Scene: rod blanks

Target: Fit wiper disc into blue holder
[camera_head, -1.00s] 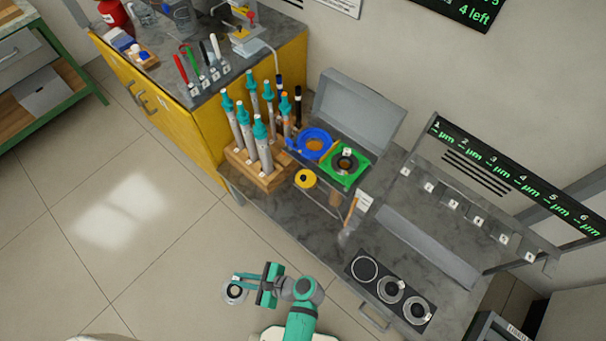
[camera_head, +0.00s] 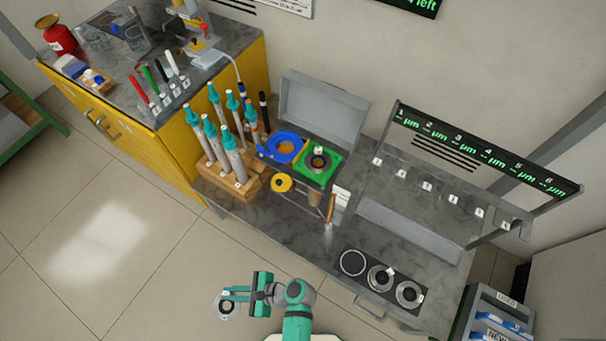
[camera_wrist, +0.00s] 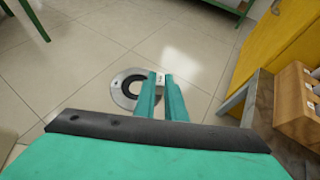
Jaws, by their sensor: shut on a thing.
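My gripper (camera_head: 236,294) is at the lower middle of the head view, over the floor in front of the bench. It is shut on a round grey disc (camera_head: 226,307) with a dark ring in its middle and a small white tag. The disc (camera_wrist: 126,88) also shows at the fingertips in the wrist view, partly hidden by the fingers. The blue holder (camera_head: 273,145) is a ring with an orange-brown centre on the bench, well away from my gripper. It stands beside a green holder (camera_head: 334,170) that has a dark-centred disc in it.
A wooden rack (camera_head: 226,185) with several teal-capped rods stands left of the holders. A yellow round thing (camera_head: 282,183) is in front of the blue holder. A dark tray (camera_head: 366,277) with three round places lies at the bench front. Open floor surrounds my gripper.

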